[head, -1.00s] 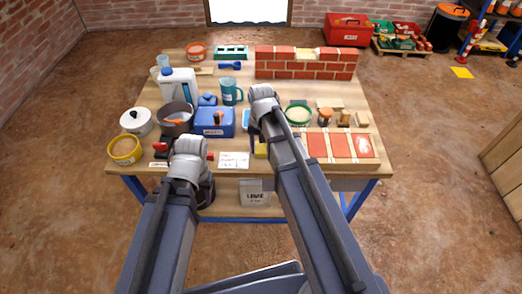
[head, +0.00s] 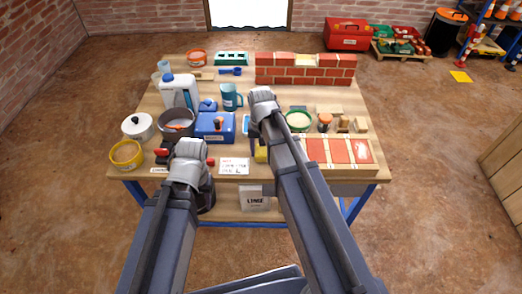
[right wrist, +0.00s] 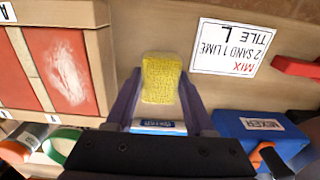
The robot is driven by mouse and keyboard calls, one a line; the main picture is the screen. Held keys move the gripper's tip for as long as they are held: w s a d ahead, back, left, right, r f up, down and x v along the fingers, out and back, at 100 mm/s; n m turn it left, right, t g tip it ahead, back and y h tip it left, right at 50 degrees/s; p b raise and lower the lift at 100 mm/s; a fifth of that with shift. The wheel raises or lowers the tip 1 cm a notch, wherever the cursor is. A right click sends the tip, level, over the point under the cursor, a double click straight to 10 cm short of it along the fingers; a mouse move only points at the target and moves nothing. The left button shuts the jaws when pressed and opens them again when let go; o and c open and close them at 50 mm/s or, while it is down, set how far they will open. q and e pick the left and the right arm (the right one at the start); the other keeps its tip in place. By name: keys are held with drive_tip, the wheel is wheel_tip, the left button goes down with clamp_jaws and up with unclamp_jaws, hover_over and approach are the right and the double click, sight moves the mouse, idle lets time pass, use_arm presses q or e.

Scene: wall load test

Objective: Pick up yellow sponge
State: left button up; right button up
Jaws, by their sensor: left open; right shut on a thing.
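The yellow sponge (right wrist: 161,80) is upright in the right wrist view, between the two dark fingers of my right gripper (right wrist: 160,98). The fingers are shut on its sides. In the head view only a small yellow part of the sponge (head: 261,154) shows beside my right gripper (head: 257,146), near the table's front edge. I cannot tell whether it touches the table. My left gripper (head: 188,160) is open over the front left of the table; its fingers are mostly hidden by its wrist.
A white mix card (head: 234,166) lies left of the sponge, with a blue mixer box (head: 215,126) behind it. A tile panel (head: 340,151) is to the right. A blue-edged tray (right wrist: 157,127) shows behind the sponge. A brick wall piece (head: 306,72) stands at the back.

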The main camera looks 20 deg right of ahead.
sight(261, 150)
wheel_tip(261, 150, up, 9)
drive_tip(key=p, duration=0.8)
drive_tip(key=shift+f, duration=0.15)
use_arm(q)
wheel_tip(261, 150, up, 9)
drive_tip(key=shift+f, duration=0.15)
